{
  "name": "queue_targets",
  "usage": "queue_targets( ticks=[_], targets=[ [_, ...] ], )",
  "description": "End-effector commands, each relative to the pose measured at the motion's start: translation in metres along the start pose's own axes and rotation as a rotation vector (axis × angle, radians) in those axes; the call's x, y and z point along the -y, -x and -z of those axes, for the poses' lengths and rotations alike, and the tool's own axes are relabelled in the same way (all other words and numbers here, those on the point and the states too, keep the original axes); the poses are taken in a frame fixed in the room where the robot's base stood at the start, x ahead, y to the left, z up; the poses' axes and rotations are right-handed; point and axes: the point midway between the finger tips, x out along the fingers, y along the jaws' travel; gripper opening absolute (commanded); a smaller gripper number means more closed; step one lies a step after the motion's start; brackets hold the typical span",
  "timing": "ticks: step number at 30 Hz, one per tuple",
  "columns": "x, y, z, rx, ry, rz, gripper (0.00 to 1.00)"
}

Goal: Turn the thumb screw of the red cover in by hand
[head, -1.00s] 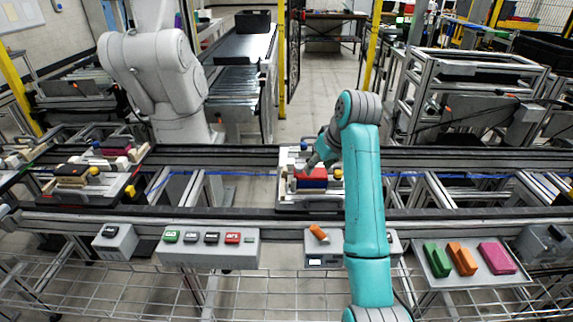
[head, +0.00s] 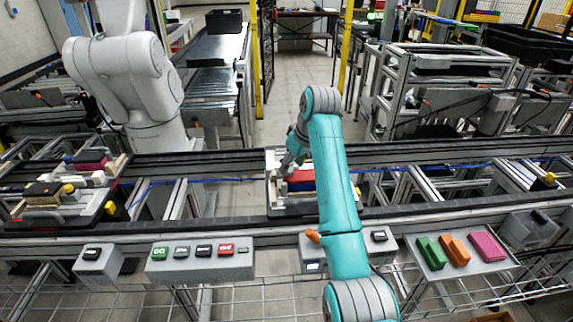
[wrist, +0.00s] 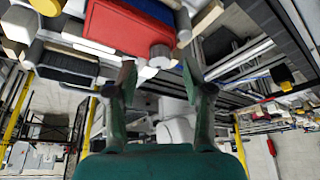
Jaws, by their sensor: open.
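The red cover (head: 301,176) is a block on a light pallet (head: 283,209) on the conveyor. It also shows in the wrist view (wrist: 117,28), with a blue part beside it. A round grey knob (wrist: 160,53), which looks like the thumb screw, sits at the cover's near corner in the wrist view. My gripper (wrist: 158,80) is open, its two green fingers apart on either side of the knob's line. The knob lies just beyond the fingertips, and no contact shows. In the head view my gripper (head: 287,163) is over the pallet's left part; my arm hides the pallet's right side.
A second loaded pallet (head: 100,212) stands to the left on the conveyor. A button box (head: 200,264) is in front. A tray (head: 462,266) with green, orange and pink blocks is at right. A white robot arm (head: 120,70) stands behind the conveyor.

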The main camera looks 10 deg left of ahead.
Motion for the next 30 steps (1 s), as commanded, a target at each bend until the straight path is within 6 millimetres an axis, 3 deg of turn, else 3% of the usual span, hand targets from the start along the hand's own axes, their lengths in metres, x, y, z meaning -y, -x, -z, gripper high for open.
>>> queue_targets(
  ticks=[6, 16, 22, 23, 30],
  targets=[
    [0.000, -0.016, -0.008, -0.001, 0.001, 0.000, 0.51],
    [0.000, -0.018, -0.009, -0.001, 0.001, 0.000, 0.51],
    [0.000, -0.018, -0.009, -0.001, 0.001, 0.000, 0.04],
    [0.000, -0.018, -0.009, -0.001, 0.001, 0.000, 0.00],
    [0.001, -0.018, -0.009, -0.001, -0.007, -0.003, 0.00]
  ],
)
